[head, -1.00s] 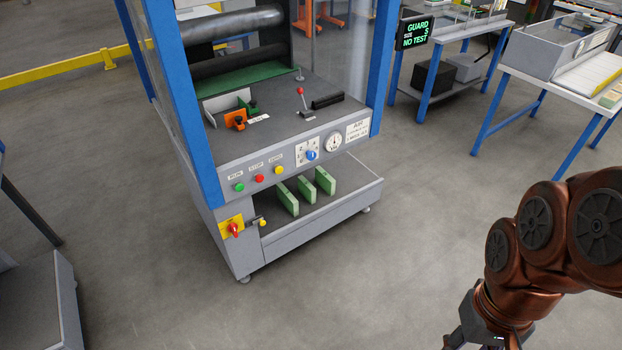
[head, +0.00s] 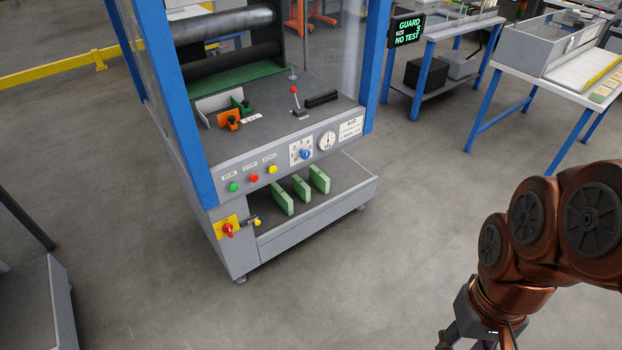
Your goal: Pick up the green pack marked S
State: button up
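Three light green packs stand upright on the low shelf (head: 335,204) at the front of the blue-framed machine: a left one (head: 282,198), a middle one (head: 301,188) and a right one (head: 319,179). I cannot read a letter on any of them, so I cannot tell which is marked S. My arm is at the lower right, well apart from the packs. Only the upper part of my gripper (head: 474,340) shows at the bottom edge; its fingertips are cut off, so its opening is hidden.
The machine's panel (head: 290,158) with buttons and a gauge overhangs the shelf. A red switch (head: 228,230) is left of the shelf. A grey cabinet (head: 38,305) stands lower left. A blue-legged table (head: 543,90) stands upper right. The floor in front is clear.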

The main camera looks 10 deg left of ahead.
aim_at(301, 188)
jog(key=z, duration=0.15)
jog(key=k, duration=0.35)
jog(key=u, duration=1.1)
jog(key=i, duration=1.5)
jog(key=u, duration=0.1)
